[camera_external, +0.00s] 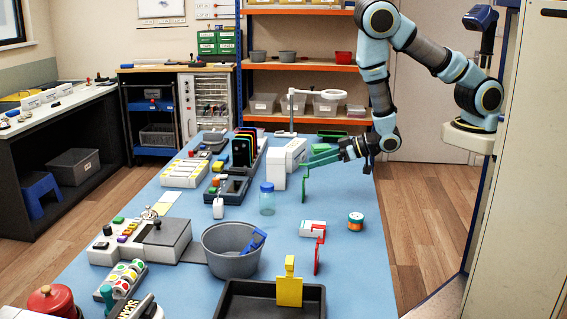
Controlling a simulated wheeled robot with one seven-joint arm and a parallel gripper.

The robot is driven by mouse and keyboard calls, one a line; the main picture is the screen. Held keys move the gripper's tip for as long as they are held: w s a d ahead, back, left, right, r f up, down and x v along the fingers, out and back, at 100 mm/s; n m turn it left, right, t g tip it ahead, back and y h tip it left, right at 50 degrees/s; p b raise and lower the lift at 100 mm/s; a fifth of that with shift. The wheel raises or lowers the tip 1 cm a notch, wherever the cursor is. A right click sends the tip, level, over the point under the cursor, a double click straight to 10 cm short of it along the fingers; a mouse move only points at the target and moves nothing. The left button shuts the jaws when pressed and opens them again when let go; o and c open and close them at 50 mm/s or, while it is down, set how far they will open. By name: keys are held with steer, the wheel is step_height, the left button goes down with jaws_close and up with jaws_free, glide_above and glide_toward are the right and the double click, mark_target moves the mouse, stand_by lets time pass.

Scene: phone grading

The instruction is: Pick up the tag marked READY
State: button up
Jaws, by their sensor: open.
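Three coloured tags stand upright on the blue table: a green tag (305,186) at the far right part, a red tag (318,256) nearer, and a yellow tag (289,291) at the front by the black tray. No lettering on them is legible, so I cannot tell which is marked READY. My gripper (355,159) is open at the table's far right side, to the right of and above the green tag. Green bars extend between that tag and the gripper; I cannot tell whether they touch it.
A white box (290,157) stands left of my gripper. A clear blue-lidded jar (267,200), a grey bowl (230,255), a white-and-red carton (311,228) and a small round tin (355,221) share the table. A black tray (235,305) lies in front. The right table edge is mostly clear.

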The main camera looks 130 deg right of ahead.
mark_target(304, 165)
steer(key=b+x, duration=0.2)
steer(key=b, duration=0.3)
steer(key=shift+f+b, duration=0.2)
steer(key=shift+b, duration=0.1)
steer(key=shift+r, duration=0.1)
steer(key=shift+d, duration=0.1)
steer(key=shift+w+d, duration=0.2)
steer(key=shift+p+x, duration=1.35)
steer(key=shift+x, duration=1)
steer(key=shift+s, duration=0.1)
jaws_close()
